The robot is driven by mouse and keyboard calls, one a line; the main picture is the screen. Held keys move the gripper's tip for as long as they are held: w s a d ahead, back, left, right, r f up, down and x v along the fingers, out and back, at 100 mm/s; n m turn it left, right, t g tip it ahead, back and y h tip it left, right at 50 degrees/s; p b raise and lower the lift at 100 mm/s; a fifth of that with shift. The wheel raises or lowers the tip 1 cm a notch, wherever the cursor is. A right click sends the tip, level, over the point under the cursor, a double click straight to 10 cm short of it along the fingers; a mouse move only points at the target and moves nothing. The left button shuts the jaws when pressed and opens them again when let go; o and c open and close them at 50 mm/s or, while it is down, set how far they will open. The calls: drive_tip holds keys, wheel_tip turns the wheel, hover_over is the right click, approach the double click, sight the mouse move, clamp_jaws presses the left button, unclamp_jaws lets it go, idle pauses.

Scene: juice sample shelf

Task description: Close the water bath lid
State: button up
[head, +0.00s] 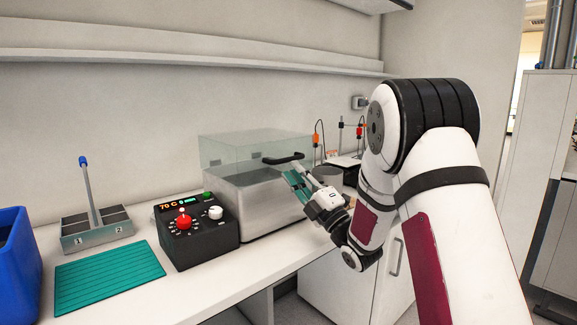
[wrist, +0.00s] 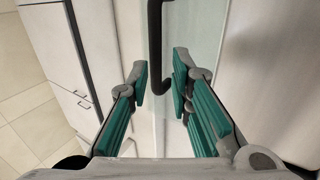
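The water bath is a grey metal tank (head: 265,207) on the bench with a clear, glassy lid (head: 235,150) over it. I cannot tell whether the lid's lower edge meets the tank rim all round. A black bar handle (head: 284,159) is at the lid's front right. My gripper (head: 293,182), with green finger pads, is just below and in front of the handle in the head view. In the wrist view my gripper (wrist: 160,82) is open, and the end of the black handle (wrist: 156,45) shows between its fingertips. I see no grip on it.
A black control box (head: 195,238) with a red knob and a "70 C" display stands left of the tank. Further left are a green mat (head: 108,276), a grey two-slot holder (head: 97,230) and a blue bin (head: 15,265). A shelf (head: 200,60) runs along the wall above.

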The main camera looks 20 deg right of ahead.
drive_tip(key=v, duration=0.7)
drive_tip(key=shift+s+f, duration=0.2)
drive_tip(key=shift+w+r, duration=0.1)
drive_tip(key=s+a+f+m+g+h, duration=0.25)
drive_tip(key=s+m+g, duration=0.5)
drive_tip(key=s, duration=0.65)
drive_tip(key=s+a+f+m+g+h, duration=0.3)
drive_tip(key=s+m+g, duration=0.45)
drive_tip(key=s, duration=0.75)
drive_tip(key=s+a+f+m+g+h, duration=0.1)
drive_tip(key=s+a+m+g+h, duration=0.45)
drive_tip(key=s, duration=0.85)
wheel_tip(320, 180, up, 16)
drive_tip(key=d+m+t+y+p, duration=0.1)
drive_tip(key=d+m+t+p, duration=0.1)
drive_tip(key=p, duration=1.2)
drive_tip(key=shift+w+d+y, duration=0.2)
drive_tip(key=shift+d+y, duration=0.1)
drive_tip(key=shift+d, duration=0.15)
